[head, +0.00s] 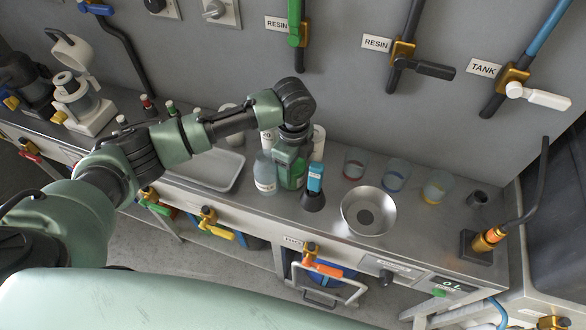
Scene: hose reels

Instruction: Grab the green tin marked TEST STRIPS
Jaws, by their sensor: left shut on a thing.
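My left gripper (291,158) reaches down over the metal counter from the left and is shut on a green tin (291,180). The gripper hides the top of the tin. The lettering on the tin is too small to read. The tin is on or just above the counter; I cannot tell which. My right gripper is not in view.
A clear bottle (265,175) is close left of the tin, and a blue device in a dark stand (312,200) is close right. A metal bowl (368,212) and several clear cups (396,175) are further right. A tray (207,171) lies left.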

